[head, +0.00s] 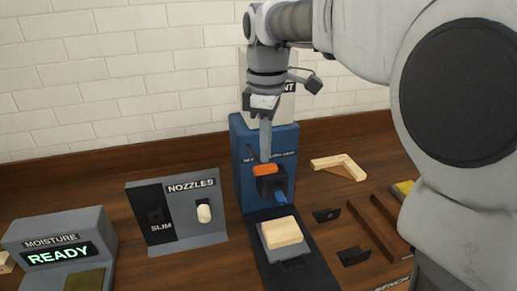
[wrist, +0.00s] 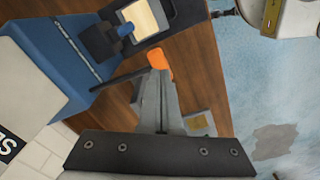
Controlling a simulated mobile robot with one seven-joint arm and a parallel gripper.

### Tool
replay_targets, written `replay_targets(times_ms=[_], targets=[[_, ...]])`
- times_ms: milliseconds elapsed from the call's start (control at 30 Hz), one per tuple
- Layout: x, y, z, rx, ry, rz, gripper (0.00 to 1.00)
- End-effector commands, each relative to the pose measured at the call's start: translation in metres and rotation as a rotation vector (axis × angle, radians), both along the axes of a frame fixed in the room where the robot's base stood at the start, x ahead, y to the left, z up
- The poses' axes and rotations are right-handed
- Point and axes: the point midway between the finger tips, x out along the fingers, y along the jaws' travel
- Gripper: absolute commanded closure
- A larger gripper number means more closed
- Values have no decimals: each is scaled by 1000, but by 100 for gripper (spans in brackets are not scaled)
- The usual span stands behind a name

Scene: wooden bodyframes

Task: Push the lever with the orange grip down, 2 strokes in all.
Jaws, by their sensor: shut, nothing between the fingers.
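The lever's orange grip (head: 265,169) is at the front of the blue machine (head: 240,150), beneath my gripper (head: 265,158). My gripper points down with its fingers shut and nothing between them. In the wrist view the orange grip (wrist: 158,57) lies just beyond the fingertips (wrist: 157,74), and the dark lever bar (wrist: 118,79) runs from it to the blue machine body. Whether the fingertips touch the grip or hover just above it I cannot tell.
A pale wood block (head: 283,232) sits on the dark fixture below the blue nozzle (head: 281,198). A NOZZLES stand (head: 187,234) and a moisture box reading READY (head: 60,250) are to the left. An L-shaped wood piece (head: 338,167) and dark brackets (head: 352,256) lie to the right.

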Motion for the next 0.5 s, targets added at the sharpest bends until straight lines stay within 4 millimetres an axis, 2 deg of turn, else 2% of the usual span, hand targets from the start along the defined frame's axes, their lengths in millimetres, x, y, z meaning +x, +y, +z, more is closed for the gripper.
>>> replay_targets(times_ms=[500], targets=[[0,0,-6,0,0,0,100]])
